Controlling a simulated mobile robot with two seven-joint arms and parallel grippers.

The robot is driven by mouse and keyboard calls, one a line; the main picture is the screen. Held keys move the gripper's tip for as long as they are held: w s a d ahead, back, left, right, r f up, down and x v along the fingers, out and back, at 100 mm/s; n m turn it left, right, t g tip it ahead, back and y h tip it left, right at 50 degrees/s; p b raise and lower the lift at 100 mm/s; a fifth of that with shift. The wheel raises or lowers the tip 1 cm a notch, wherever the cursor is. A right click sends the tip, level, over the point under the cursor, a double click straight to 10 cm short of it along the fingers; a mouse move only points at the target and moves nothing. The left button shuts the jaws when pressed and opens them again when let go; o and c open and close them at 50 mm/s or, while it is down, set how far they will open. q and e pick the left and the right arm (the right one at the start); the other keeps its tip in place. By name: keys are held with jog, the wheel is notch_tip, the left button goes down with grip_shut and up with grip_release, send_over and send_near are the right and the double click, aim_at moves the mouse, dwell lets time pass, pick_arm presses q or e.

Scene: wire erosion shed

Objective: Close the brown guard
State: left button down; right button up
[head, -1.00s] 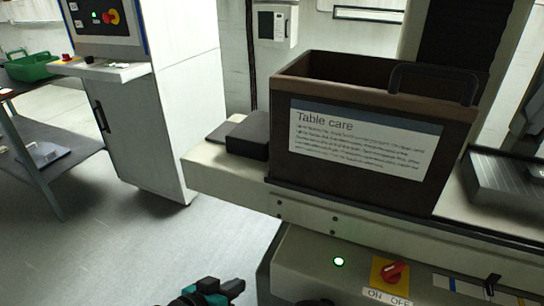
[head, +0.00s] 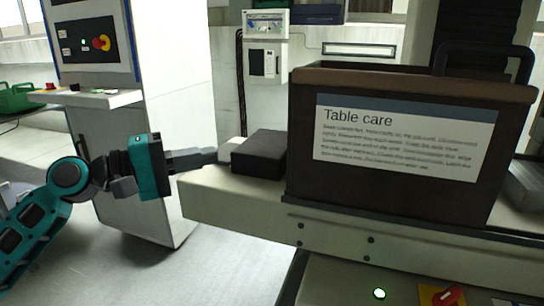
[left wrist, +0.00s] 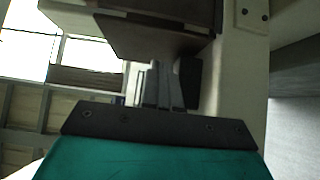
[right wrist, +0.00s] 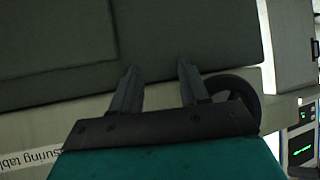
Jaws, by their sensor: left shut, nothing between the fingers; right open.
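The brown guard (head: 400,195) is a dark, open-topped box with a "Table care" label, upright on the pale machine bed. Its black handle (head: 484,58) rises at the right end. It also shows at the top of the left wrist view (left wrist: 155,38). My left gripper (head: 215,156) is shut and empty, left of the guard, its fingers pointing right beside a black block (head: 260,154). I cannot tell whether they touch the block. My right gripper (right wrist: 157,88) is open and empty in the right wrist view, in front of a dark grey panel (right wrist: 65,45).
The pale bed (head: 225,200) carries the guard and block. Below it is a console with a green light (head: 379,293) and a red switch (head: 447,297). A white cabinet (head: 170,80) stands behind my left arm. Floor is free at lower left.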

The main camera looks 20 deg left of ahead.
pick_arm(q)
jog(key=s+d+p+x, duration=0.1)
jog(key=s+d+x, duration=0.1)
jog(key=x, duration=1)
jog(key=shift+p, duration=0.35)
